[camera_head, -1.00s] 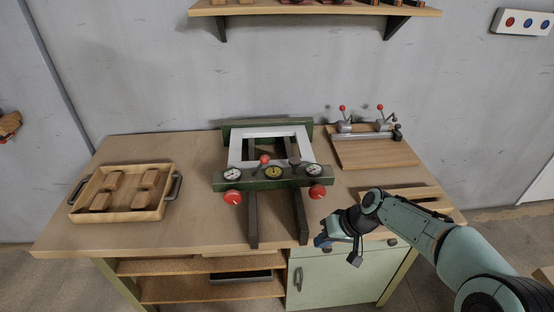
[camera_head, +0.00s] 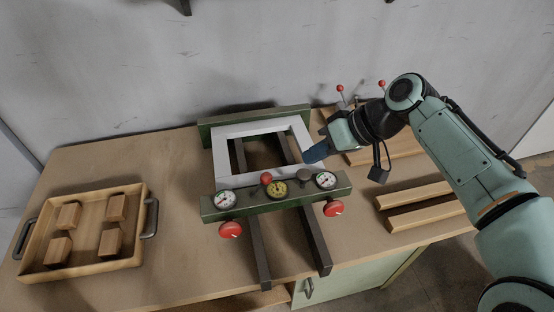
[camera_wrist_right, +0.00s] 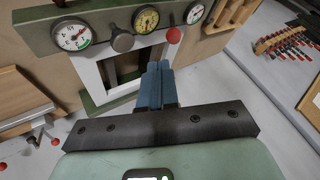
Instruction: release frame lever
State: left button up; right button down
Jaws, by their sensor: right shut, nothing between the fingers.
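A green clamping press holds a white frame (camera_head: 262,128) on the bench, with a green front bar (camera_head: 245,204) across it. A red ball (camera_head: 266,178), perhaps a lever end, and a dark round knob (camera_head: 303,171) stand on the bar; both also show in the wrist view, the red ball (camera_wrist_right: 174,35) and the dark knob (camera_wrist_right: 123,42). Which one is the frame lever I cannot tell. My right gripper (camera_head: 313,155) is shut and empty, above the frame's right side, apart from the knob. Its blue fingers (camera_wrist_right: 155,85) are together in the wrist view. My left gripper is out of view.
Several gauges, one yellow (camera_head: 277,189), and two red front knobs (camera_head: 230,229) sit on the bar. A wooden tray (camera_head: 88,268) with several blocks is at left. Wooden strips (camera_head: 420,208) lie at right. A board with red-tipped clamps (camera_head: 340,88) stands behind my arm.

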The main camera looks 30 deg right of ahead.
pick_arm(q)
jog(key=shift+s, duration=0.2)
pick_arm(e)
jog(key=shift+s, duration=0.2)
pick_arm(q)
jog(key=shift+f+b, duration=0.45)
pick_arm(e)
send_near(260, 186)
jog(key=w+f, duration=0.1)
jog(key=f, duration=0.1)
jog(key=w+d+f, duration=0.1)
jog(key=w+f, duration=0.1)
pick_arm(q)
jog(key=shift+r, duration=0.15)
pick_arm(e)
jog(key=shift+a+r, duration=0.1)
